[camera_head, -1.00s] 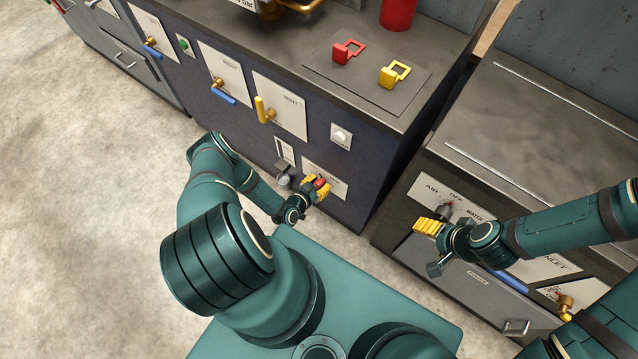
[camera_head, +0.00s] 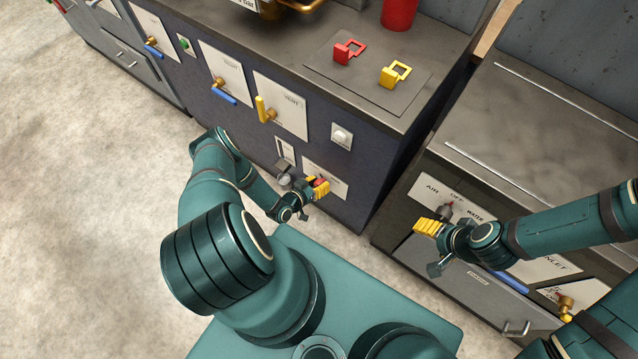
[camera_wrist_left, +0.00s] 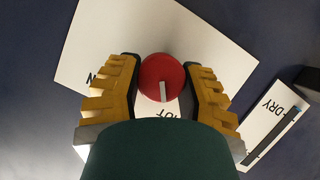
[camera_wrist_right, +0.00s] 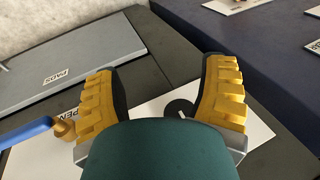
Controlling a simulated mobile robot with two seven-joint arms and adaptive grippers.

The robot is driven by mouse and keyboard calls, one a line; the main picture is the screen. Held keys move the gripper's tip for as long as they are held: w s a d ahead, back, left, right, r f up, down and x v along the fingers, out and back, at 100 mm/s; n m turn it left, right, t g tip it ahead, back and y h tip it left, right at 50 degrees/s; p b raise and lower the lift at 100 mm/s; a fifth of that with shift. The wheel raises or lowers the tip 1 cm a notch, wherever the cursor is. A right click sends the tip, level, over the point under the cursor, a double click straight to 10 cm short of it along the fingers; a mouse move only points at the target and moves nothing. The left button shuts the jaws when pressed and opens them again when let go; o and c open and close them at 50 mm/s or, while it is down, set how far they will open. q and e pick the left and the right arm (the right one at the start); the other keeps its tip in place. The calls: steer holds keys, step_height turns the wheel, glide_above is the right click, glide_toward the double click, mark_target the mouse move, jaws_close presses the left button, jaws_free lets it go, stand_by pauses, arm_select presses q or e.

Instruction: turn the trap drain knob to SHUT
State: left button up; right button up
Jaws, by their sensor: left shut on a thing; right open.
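The trap drain knob is a round red knob (camera_wrist_left: 160,70) with a pale pointer bar, on a white plate (camera_wrist_left: 105,45) on the dark cabinet front. In the left wrist view the bar points down the picture, toward partly hidden lettering. Another letter shows by the left finger. In the head view the plate (camera_head: 338,182) is partly covered by my left gripper (camera_head: 319,188). That gripper is closed around the red knob, with a yellow finger on each side. My right gripper (camera_head: 432,227) is open by the dark AIR/OFF/WATER knob (camera_wrist_right: 180,107) on the right-hand unit.
A small grey fitting (camera_head: 284,178) sits close left of my left gripper.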

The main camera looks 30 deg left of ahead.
arm_select(q)
steer(key=o, duration=1.2)
steer(key=shift+w+r, duration=0.1)
steer(key=shift+w, duration=0.05)
steer(key=v, duration=1.2)
steer(key=w+d+r+g, duration=0.6)
steer(key=w+d+r, duration=0.2)
steer(key=w+r, duration=0.15)
steer(key=s+d+r+g, duration=0.2)
steer(key=s+d+r, duration=0.2)
steer(key=d+r, duration=0.2)
steer(key=s+d+r+g, duration=0.3)
steer(key=d+r, duration=0.3)
steer(key=r, duration=0.3)
steer(key=shift+s+g+h, duration=0.3)
steer(key=shift+s, duration=0.4)
